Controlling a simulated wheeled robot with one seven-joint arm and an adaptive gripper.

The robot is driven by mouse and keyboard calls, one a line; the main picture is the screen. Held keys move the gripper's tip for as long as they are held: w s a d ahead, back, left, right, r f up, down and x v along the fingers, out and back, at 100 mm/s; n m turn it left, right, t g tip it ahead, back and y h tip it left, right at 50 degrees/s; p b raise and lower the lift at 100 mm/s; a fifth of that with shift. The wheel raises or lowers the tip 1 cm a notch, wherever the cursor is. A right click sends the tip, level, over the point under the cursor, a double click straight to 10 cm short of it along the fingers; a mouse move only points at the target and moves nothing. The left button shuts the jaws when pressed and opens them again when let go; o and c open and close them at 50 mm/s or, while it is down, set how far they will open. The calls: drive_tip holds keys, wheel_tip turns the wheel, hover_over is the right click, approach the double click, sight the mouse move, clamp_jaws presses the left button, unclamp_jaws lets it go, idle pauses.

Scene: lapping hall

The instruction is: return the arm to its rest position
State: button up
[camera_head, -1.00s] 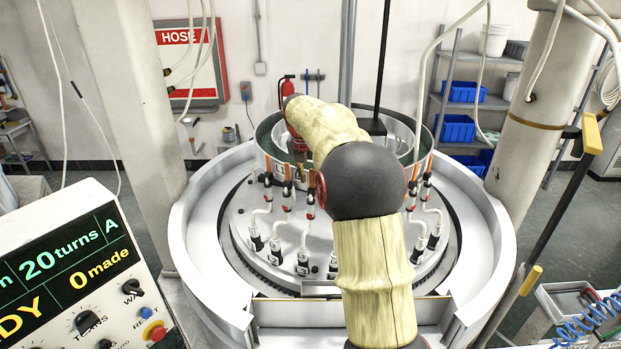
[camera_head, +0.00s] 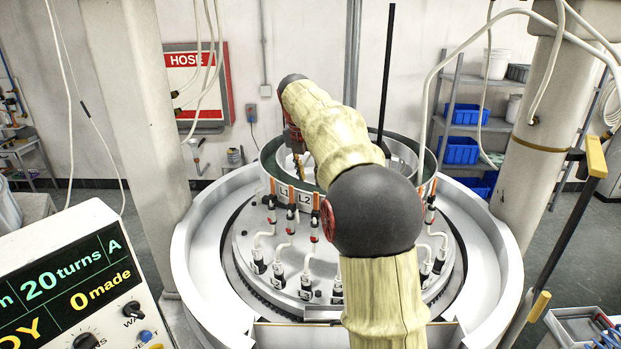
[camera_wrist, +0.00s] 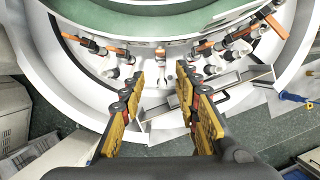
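My arm reaches up the middle of the head view over the round lapping machine (camera_head: 190,250), bent at a dark joint. My gripper (camera_head: 300,172) is partly seen there at the arm's far end, above the machine's inner ring. In the wrist view my gripper (camera_wrist: 161,82) shows two yellow-and-black fingers well apart, with nothing between them. Below the fingers is the machine, with its white rim and fittings with orange handles. The fingers look apart from these fittings, though the exact height is hard to tell.
A control panel (camera_head: 75,285) reading "20 turns" and "0 made" stands at the left. Pillars (camera_head: 135,130) flank the machine. A shelf (camera_head: 475,130) with blue bins is behind. A dark pole (camera_head: 565,215) with yellow ends leans at right, above an open tray (camera_head: 580,325).

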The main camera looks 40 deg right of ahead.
idle(0.4)
drive_tip(key=s+a+f+m+t+y+b, duration=0.1)
drive_tip(key=s+a+f+m+b, duration=0.7)
drive_tip(key=f, duration=0.7)
drive_tip(key=s+a+f+m+t+y+b, duration=0.1)
drive_tip(key=s+a+f+m+b, duration=0.7)
drive_tip(key=s+a+f+b, duration=0.4)
drive_tip(key=s+a+f+m+t+y+b, duration=0.1)
drive_tip(key=s+a+f+m+b, duration=0.7)
drive_tip(key=s+f+b, duration=0.7)
wheel_tip(320, 180, down, 4)
drive_tip(key=a, duration=0.2)
drive_tip(key=shift+s+a+m, duration=0.3)
drive_tip(key=shift+s+a, duration=0.05)
